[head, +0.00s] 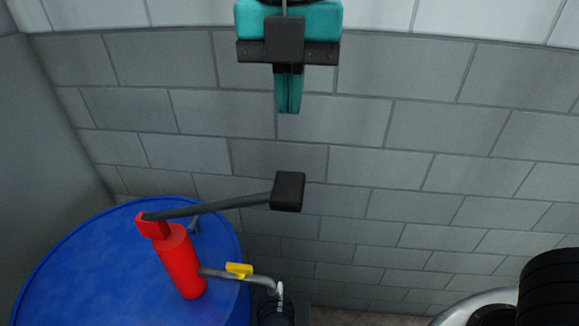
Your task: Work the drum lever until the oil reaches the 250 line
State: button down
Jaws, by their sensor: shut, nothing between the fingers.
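A red hand pump (181,262) stands on top of the blue drum (85,265) at the lower left. Its grey lever (220,204) reaches right from the pump's head and rises slightly to a black block-shaped grip (288,191). A grey spout (258,279) with a yellow tap handle (239,270) runs right from the pump. A dark vessel (276,311) sits under the spout end, cut by the bottom edge; its oil level and 250 line cannot be made out. My gripper (289,108) has teal fingers, shut and empty, pointing down well above the black grip, not touching it.
A grey block wall fills the background, with a plain wall (45,120) at the left. Black stacked tyre-like rings (550,288) and a pale curved rim (470,304) stand at the lower right.

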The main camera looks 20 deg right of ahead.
aim_at(289, 185)
notch_tip(289, 185, down, 11)
jog(key=shift+f+p, duration=0.15)
jog(key=shift+p, duration=1.05)
